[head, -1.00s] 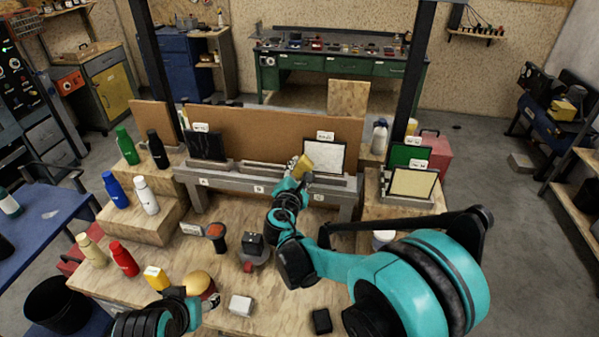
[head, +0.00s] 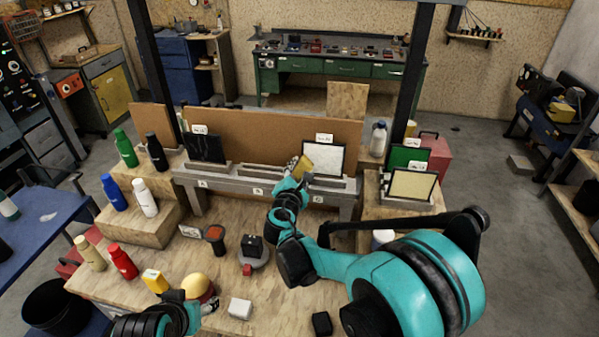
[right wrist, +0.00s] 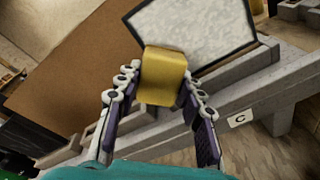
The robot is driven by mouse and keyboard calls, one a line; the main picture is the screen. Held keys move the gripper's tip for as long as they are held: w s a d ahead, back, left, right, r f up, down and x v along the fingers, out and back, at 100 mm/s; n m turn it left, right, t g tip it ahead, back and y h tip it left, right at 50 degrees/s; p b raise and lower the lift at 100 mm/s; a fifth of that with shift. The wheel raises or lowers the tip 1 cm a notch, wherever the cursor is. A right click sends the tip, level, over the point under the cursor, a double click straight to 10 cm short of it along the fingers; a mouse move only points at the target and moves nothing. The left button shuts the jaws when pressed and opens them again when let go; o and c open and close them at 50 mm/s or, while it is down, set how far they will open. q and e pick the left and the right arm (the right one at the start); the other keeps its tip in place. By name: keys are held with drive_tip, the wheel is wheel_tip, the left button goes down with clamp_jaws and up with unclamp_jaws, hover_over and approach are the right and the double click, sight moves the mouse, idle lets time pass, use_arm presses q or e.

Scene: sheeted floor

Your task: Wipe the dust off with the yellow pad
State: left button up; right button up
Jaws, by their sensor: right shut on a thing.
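The yellow pad (head: 303,164) is held in my right gripper (head: 297,175). In the right wrist view the pad (right wrist: 163,77) sits between both fingers of the gripper (right wrist: 155,92). A pale speckled panel in a dark frame (head: 324,158) stands upright on the grey stand just right of the pad. In the right wrist view the pad overlaps the lower left edge of this panel (right wrist: 205,30); I cannot tell whether they touch. My left gripper (head: 207,306) is low at the front left, small and partly hidden; its jaws are unclear.
A black panel (head: 206,148) stands at the stand's left end. A cream panel (head: 413,184) and a green panel (head: 403,157) stand on the right. Several bottles line the left steps. A white block (head: 240,308) and a black block (head: 321,323) lie in front.

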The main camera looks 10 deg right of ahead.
drive_tip(key=shift+w+d, duration=0.15)
drive_tip(key=shift+w, duration=0.25)
